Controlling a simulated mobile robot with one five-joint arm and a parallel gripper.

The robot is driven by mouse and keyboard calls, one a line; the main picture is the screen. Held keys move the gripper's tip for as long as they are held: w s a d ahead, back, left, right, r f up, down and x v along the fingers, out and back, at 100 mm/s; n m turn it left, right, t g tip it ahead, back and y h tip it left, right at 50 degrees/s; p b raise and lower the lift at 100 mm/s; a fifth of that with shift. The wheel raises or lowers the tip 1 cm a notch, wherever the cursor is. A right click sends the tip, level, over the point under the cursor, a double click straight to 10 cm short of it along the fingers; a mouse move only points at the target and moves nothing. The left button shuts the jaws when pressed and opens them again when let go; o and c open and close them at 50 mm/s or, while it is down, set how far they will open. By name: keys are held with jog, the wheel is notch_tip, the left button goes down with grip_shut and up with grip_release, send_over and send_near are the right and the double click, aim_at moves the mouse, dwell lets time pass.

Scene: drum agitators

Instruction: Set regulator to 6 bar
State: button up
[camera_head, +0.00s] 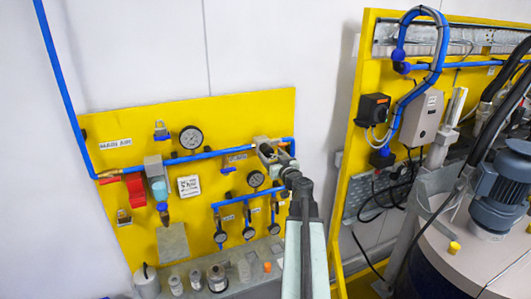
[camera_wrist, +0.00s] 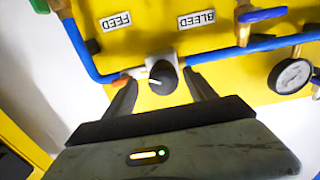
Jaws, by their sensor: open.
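The regulator's black knob (camera_wrist: 163,77), with a pale pointer line, sits on a light body in the blue pipe in the wrist view. My gripper (camera_wrist: 161,86) is open, with one dark finger on either side of the knob. I cannot tell whether either finger touches it.
Upside-down labels FEED (camera_wrist: 117,21) and BLEED (camera_wrist: 196,19) and a blue-handled valve (camera_wrist: 262,14) are near the knob. In the head view, several gauges and valves fill the panel. Bottles (camera_head: 217,278) stand on a ledge below. A second yellow frame (camera_head: 350,150) stands to the right.

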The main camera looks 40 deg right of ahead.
jog(key=shift+w+d, duration=0.15)
jog(key=shift+w, duration=0.5)
jog(key=shift+w+a, duration=0.2)
jog(key=shift+w, duration=0.05)
jog(key=shift+s+r, duration=0.1)
jog(key=c, duration=1.4)
